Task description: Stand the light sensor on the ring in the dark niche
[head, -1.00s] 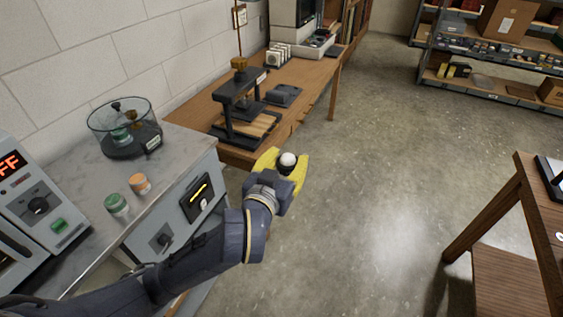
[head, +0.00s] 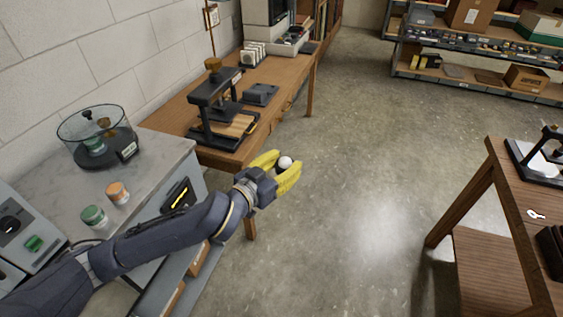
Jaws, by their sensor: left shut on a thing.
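My left gripper (head: 287,172), with yellow fingers, is shut on the light sensor (head: 285,162). The sensor shows as a small white dome on a dark body between the fingers. The gripper holds it in the air over the floor, just off the near right corner of the wooden bench. The sensor's lower part is hidden by the fingers. I cannot make out the dark niche or its ring in this view. My right gripper is not in view.
A wooden bench (head: 283,87) with a black press stand (head: 213,107) runs along the wall. A wooden table (head: 490,205) stands at right. Shelves (head: 480,60) stand at the back. The middle floor is clear.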

